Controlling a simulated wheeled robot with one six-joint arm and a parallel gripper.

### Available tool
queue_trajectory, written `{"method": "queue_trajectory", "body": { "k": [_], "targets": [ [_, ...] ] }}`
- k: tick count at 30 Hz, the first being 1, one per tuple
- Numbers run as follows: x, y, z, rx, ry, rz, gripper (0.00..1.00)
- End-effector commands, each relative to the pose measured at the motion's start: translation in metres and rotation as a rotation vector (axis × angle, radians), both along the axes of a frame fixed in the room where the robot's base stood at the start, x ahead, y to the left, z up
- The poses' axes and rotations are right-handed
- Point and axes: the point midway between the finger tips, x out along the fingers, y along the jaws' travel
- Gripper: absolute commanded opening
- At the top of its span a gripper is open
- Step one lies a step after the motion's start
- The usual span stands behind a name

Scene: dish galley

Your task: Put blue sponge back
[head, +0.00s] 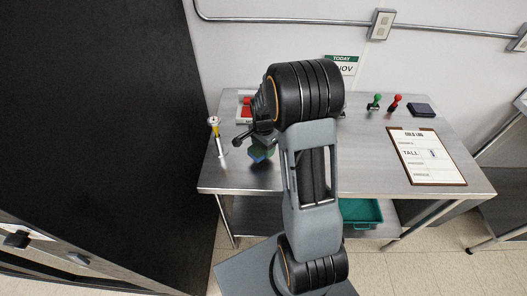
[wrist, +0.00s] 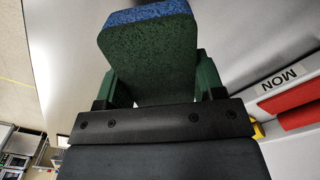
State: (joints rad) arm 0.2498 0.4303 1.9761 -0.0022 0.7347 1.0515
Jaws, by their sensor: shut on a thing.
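The blue sponge (wrist: 148,55) is a block with a dark green layer and a blue layer, seen close up in the wrist view. My gripper (wrist: 162,82) is shut on it, with a green finger on each side. In the head view the sponge (head: 260,153) shows below my gripper (head: 263,143), above the left part of the metal table. I cannot tell whether it touches the table. A white holder (wrist: 285,82) marked MON, with a red block (wrist: 297,112), is at the right of the wrist view. In the head view a red block (head: 247,108) sits behind my gripper.
A white-and-yellow upright tool (head: 217,138) stands at the table's left edge. A clipboard (head: 425,157), green stamp (head: 375,102), red stamp (head: 394,103) and dark pad (head: 421,110) are on the right. A teal bin (head: 361,213) is below. My arm hides the table's middle.

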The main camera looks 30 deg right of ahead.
Motion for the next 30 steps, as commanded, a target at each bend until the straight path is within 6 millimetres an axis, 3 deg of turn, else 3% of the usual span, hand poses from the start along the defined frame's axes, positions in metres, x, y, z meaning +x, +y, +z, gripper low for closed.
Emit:
{"method": "queue_trajectory", "body": {
  "k": [9,23,24,30],
  "targets": [
    [0.004,-0.002,-0.034,0.0,0.002,0.0,0.36],
    [0.004,-0.002,-0.041,0.0,0.001,0.0,0.36],
    [0.004,-0.002,-0.04,0.0,0.0,0.0,0.64],
    [0.004,-0.002,-0.039,0.0,0.001,0.0,0.83]
  ]
}}
